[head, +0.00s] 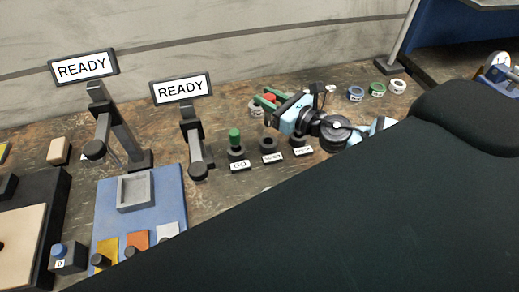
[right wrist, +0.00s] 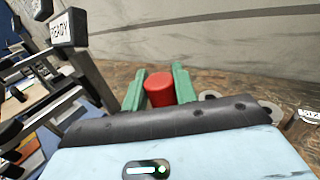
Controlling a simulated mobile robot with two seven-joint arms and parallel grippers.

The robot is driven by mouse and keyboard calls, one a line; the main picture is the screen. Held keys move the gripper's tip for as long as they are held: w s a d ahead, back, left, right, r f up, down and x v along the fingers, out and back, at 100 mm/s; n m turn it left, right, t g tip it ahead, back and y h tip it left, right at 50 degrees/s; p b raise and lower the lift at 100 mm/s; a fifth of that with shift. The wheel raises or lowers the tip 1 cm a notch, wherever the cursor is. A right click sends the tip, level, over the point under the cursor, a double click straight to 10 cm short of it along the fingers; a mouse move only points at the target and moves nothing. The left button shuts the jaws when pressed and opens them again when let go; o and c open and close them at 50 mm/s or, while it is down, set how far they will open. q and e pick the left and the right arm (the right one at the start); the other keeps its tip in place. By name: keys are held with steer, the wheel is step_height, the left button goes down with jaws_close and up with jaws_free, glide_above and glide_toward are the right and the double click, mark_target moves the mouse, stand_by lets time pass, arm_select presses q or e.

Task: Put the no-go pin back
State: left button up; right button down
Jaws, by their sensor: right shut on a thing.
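My right gripper (head: 267,98) is shut on a red pin, its green fingers on either side of it. The red pin (right wrist: 160,90) shows upright between the fingertips in the right wrist view; its lower end is hidden. The gripper is above and behind a row of small dark round holders. The left holder (head: 236,154) carries a green pin (head: 234,136) and a label reading GO. The middle holder (head: 268,144) looks empty, its label too small to read surely. My left gripper is not in view.
Two stands with READY signs (head: 84,67) (head: 181,88) rise left of the holders. A blue mat (head: 168,185) with a grey tray (head: 136,205) lies in front. Several tape rolls (head: 356,93) stand behind. A large dark shape blocks the lower right.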

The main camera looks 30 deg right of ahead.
mark_target(267, 116)
step_height(267, 116, down, 4)
steer(key=shift+d+r+b, duration=0.15)
steer(key=shift+r+b, duration=0.05)
steer(key=shift+b, duration=0.2)
steer(key=shift+r, duration=0.25)
steer(key=shift+f+p, duration=0.45)
steer(key=shift+f, duration=0.05)
steer(key=shift+w+a+f, duration=0.1)
steer(key=shift+a+f, duration=0.1)
steer(key=shift+f, duration=0.7)
steer(key=shift+f+b, duration=0.25)
steer(key=shift+b, duration=0.05)
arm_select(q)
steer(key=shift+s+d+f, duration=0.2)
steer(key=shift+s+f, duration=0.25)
